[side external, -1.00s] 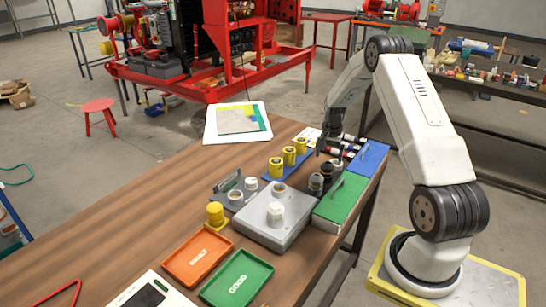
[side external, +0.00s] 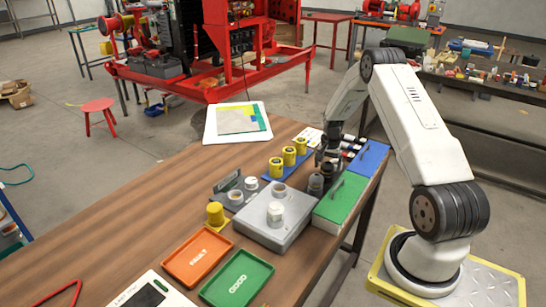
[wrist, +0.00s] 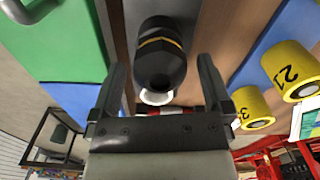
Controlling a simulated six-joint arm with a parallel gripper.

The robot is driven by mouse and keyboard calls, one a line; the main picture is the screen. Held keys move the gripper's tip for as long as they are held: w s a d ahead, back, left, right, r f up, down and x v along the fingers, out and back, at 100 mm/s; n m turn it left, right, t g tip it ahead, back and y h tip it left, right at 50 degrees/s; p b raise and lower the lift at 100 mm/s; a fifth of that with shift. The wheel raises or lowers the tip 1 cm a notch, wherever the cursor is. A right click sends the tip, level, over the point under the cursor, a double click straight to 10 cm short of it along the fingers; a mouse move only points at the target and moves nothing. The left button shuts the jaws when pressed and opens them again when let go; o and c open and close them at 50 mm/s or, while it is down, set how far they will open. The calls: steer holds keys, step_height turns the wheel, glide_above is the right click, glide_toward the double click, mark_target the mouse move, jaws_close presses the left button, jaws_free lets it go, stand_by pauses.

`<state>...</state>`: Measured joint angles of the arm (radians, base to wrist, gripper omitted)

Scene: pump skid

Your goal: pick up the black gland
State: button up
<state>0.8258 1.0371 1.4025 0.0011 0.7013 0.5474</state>
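The black gland (wrist: 160,60) is a dark cylinder with a thin gold band, seen nearly end-on in the wrist view. In the side view the gland (side external: 328,171) stands at the back right of the grey block, partly hidden by my gripper. My gripper (wrist: 162,66) is open, with one finger on each side of the gland and a visible gap at both sides. In the side view my gripper (side external: 325,158) is low, right at the gland's top.
A dark grey cylinder (side external: 315,184) stands close beside the gland. A green box with a handle (side external: 341,199) and a blue box (side external: 370,159) lie to the right. Several yellow numbered cylinders (side external: 289,155) stand on a blue strip behind. Orange (side external: 197,256) and green (side external: 237,278) trays lie in front.

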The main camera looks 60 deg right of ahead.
jaws_close()
steer(key=shift+r, duration=0.1)
steer(key=shift+r, duration=0.8)
steer(key=s+a+r, duration=0.9)
steer(key=s+r, duration=0.1)
steer(key=r, duration=0.1)
steer(key=shift+s, duration=0.4)
steer(key=shift+r, duration=0.1)
